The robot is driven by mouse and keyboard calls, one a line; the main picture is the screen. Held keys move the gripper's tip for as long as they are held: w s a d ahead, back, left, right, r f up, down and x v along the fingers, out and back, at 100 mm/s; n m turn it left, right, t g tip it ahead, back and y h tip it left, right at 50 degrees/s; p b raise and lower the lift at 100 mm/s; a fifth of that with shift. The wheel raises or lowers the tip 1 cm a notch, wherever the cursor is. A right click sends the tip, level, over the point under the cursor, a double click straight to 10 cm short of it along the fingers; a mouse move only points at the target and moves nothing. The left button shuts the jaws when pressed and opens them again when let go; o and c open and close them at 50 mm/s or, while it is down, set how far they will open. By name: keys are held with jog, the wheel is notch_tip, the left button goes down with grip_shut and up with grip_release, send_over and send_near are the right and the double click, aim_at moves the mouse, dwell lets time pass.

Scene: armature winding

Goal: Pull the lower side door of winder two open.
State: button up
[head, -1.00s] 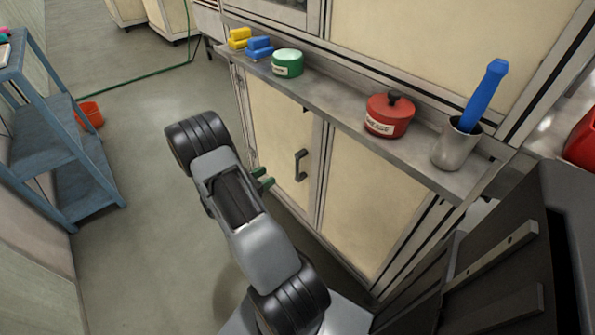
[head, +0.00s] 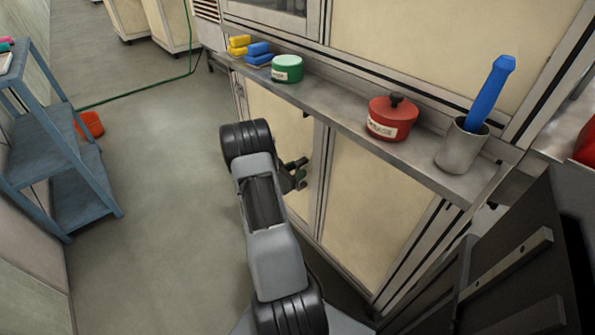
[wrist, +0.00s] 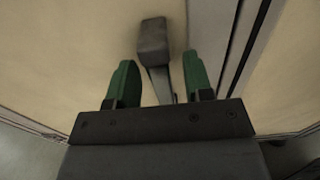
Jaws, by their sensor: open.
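The lower side door (head: 273,119) is a cream panel in a grey frame below the steel ledge, and it looks shut. Its dark bar handle (wrist: 153,44) shows in the wrist view, standing out from the panel. My gripper (wrist: 160,78) has green fingertips, one on each side of the handle, with gaps between them and it. It is open. In the head view my gripper (head: 297,171) is at the door, and the handle is mostly hidden behind it and my arm.
The ledge (head: 345,108) above carries a green tin (head: 287,69), a red pot (head: 392,118), yellow and blue blocks (head: 258,53) and a steel cup (head: 461,146) with a blue-handled tool. A blue shelf (head: 75,160) stands left. Floor between is clear.

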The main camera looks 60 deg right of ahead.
jog(key=shift+s+d, duration=0.15)
jog(key=shift+d, duration=0.2)
grip_shut()
dwell(0.3)
